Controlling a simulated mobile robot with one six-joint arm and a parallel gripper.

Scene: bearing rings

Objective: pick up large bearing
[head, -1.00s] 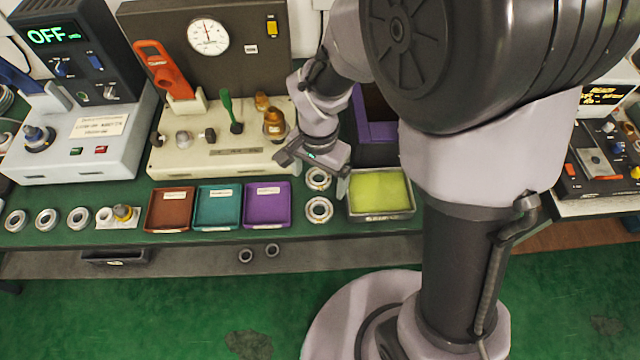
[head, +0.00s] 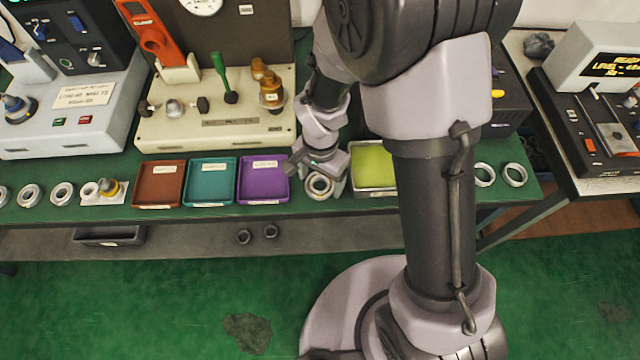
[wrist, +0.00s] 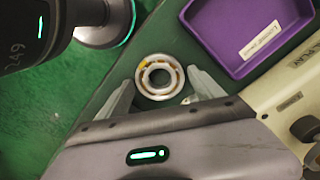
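A large pale bearing ring (head: 320,187) with a yellowish inner cage lies flat on the green bench, between the purple tray and the lime-topped container. It also shows in the wrist view (wrist: 147,92). My gripper (head: 319,172) is low over it. In the wrist view the two fingers of my gripper (wrist: 160,82) are apart, one on each side of the ring. The ring appears to rest on the bench; whether either finger touches it I cannot tell. A second ring behind it is hidden by my gripper.
The purple tray (head: 263,198), teal tray (head: 210,202) and brown tray (head: 160,205) stand to the left. The lime-topped container (head: 374,191) is close on the right. More rings lie at far left (head: 62,194) and right (head: 514,174). A cream test unit (head: 215,135) stands behind.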

